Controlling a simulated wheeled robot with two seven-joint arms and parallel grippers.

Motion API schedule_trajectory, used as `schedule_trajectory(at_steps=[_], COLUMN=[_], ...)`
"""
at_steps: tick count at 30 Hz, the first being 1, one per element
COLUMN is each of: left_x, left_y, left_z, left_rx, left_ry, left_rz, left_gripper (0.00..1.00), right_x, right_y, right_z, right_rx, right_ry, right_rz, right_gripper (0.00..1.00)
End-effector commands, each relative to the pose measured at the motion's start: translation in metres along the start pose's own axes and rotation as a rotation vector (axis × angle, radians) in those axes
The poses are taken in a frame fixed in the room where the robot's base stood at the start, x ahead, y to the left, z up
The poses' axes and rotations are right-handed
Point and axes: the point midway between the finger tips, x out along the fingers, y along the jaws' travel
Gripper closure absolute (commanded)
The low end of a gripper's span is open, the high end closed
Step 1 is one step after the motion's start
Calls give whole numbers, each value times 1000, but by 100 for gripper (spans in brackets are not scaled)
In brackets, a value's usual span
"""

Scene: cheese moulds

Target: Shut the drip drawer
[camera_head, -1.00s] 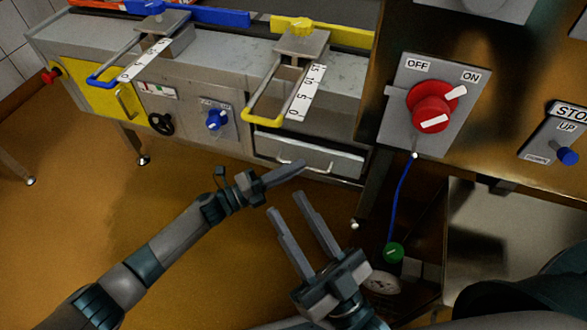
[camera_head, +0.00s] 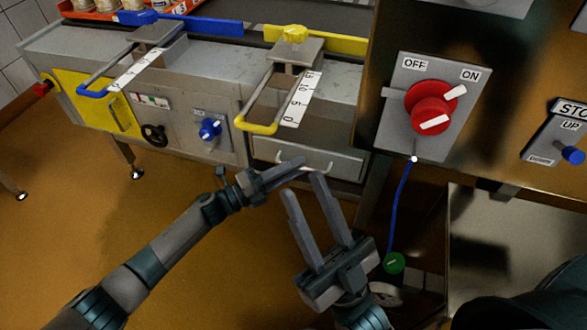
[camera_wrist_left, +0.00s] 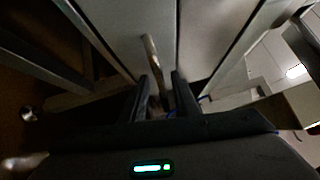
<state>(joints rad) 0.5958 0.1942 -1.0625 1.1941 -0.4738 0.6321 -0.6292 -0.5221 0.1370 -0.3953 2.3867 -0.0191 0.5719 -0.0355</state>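The drip drawer (camera_head: 331,162) is the grey metal front in the conveyor's side, below the yellow guide, with a bar handle (camera_head: 321,171). In the head view, my left gripper (camera_head: 301,165) is at the drawer front beside this handle. In the left wrist view, the handle (camera_wrist_left: 151,55) runs down between the dark fingers of my left gripper (camera_wrist_left: 163,80). A gap shows between those fingers, and I see no clear grip on the bar. My right gripper (camera_head: 303,185) is open and empty, in front of the drawer and close to the left gripper. How far out the drawer stands is hard to tell.
The yellow guide handle (camera_head: 257,128) overhangs just above the drawer. A blue knob (camera_head: 209,129) and black handwheel (camera_head: 154,135) are to the left. A cabinet with a red switch (camera_head: 431,108) and hanging blue cord (camera_head: 402,205) stands right. The floor (camera_head: 100,215) at left is clear.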

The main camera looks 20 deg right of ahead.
Motion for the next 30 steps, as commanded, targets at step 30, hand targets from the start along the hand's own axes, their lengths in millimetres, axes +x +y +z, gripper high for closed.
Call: schedule_trajectory(at_steps=[30], left_x=[-133], left_y=[1], left_z=[0], left_rx=[-1], left_ry=[0], left_rz=[2], left_gripper=[72], right_x=[-16], right_y=[-12], right_z=[20], right_rx=[25], right_ry=[-155], right_rz=[0], right_gripper=[69])
